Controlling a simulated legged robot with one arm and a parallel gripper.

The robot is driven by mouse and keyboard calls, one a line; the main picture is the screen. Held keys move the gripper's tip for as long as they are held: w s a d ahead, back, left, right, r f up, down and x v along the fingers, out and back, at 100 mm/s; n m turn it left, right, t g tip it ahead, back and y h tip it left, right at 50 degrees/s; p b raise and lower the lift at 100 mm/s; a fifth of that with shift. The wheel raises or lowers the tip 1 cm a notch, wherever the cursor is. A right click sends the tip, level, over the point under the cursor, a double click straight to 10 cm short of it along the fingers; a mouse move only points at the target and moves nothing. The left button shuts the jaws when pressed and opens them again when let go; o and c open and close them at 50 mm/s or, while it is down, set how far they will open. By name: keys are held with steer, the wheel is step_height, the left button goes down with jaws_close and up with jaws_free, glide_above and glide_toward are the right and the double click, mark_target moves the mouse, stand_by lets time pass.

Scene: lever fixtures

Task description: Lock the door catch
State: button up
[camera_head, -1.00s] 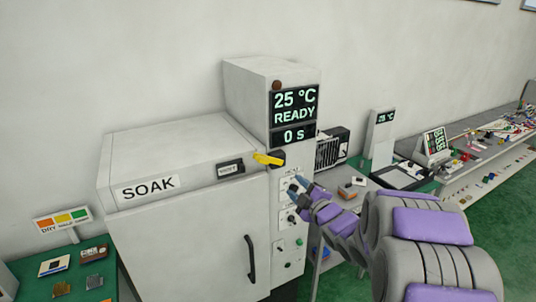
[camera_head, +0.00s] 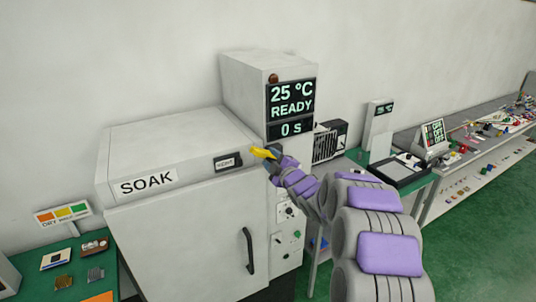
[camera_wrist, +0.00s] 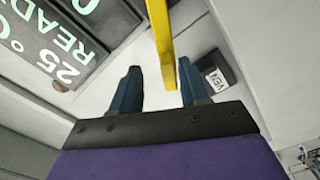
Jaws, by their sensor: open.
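The door catch is a yellow lever (camera_head: 262,152) at the upper right corner of the grey SOAK oven (camera_head: 185,215). In the wrist view the yellow lever (camera_wrist: 164,45) runs down from the top edge, and its lower end lies between my two dark blue fingers. My gripper (camera_wrist: 158,78) is open around the lever's end, with the lever nearer the right-hand finger. In the head view my gripper (camera_head: 272,155) is at the lever and hides its right part and its mount. I cannot tell whether a finger touches the lever.
The display tower (camera_head: 290,100) reads 25 °C, READY and 0 s, close behind my gripper. A black vent label (camera_head: 228,161) is left of the lever. The black door handle (camera_head: 249,250) is below. Benches with equipment stand right; a green table (camera_head: 60,275) stands left.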

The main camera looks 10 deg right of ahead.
mark_target(261, 155)
steer(key=w+a, duration=0.2)
steer(key=a, duration=0.1)
steer(key=w+a, duration=0.1)
steer(key=a, duration=0.1)
steer(key=shift+a+r, duration=0.1)
steer(key=shift+a, duration=0.15)
steer(key=shift+w+d, duration=0.15)
steer(key=shift+d, duration=0.05)
steer(key=d, duration=0.3)
steer(key=shift+d, duration=0.35)
steer(key=shift+c, duration=0.3)
steer(key=shift+a, duration=0.95)
steer(key=c, duration=0.5)
steer(key=shift+a+r, duration=0.1)
steer(key=shift+a, duration=0.1)
steer(key=shift+c, duration=0.6)
steer(key=shift+d, duration=0.2)
jaws_close()
steer(key=shift+r, duration=0.1)
